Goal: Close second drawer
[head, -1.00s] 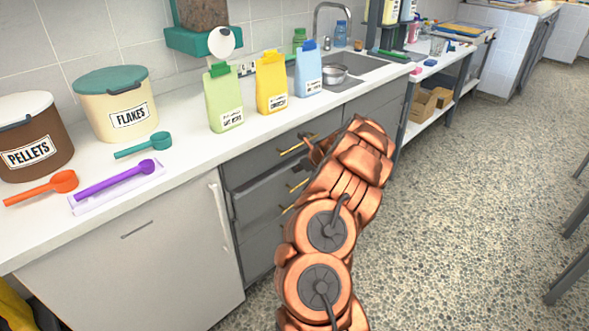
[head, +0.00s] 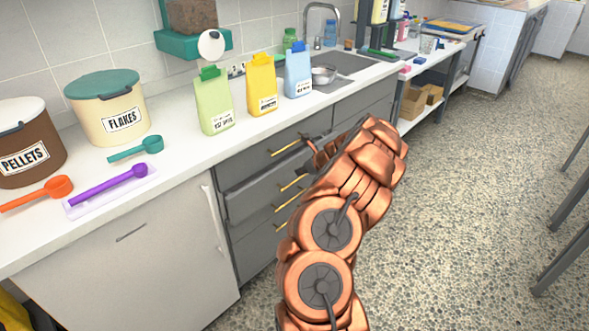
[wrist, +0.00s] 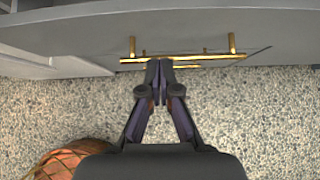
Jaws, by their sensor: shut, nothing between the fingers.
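The grey drawer unit (head: 246,172) under the counter has several drawers with brass handles. The second drawer (head: 254,197) stands a little proud of the unit, its front edge jutting out at the left. Its right part is hidden behind my arm. My gripper (head: 308,146) is in front of the upper drawers, to the right of the top drawer's brass handle (head: 286,147). In the wrist view, my gripper (wrist: 159,66) is shut and empty, its tips at a brass handle (wrist: 190,58) on a grey front. I cannot tell whether they touch it.
The white counter (head: 180,160) above holds tubs, scoops and several bags. A white cabinet door (head: 130,255) with an upright handle is left of the drawers. A sink (head: 345,68) and a shelf with boxes (head: 415,100) lie beyond.

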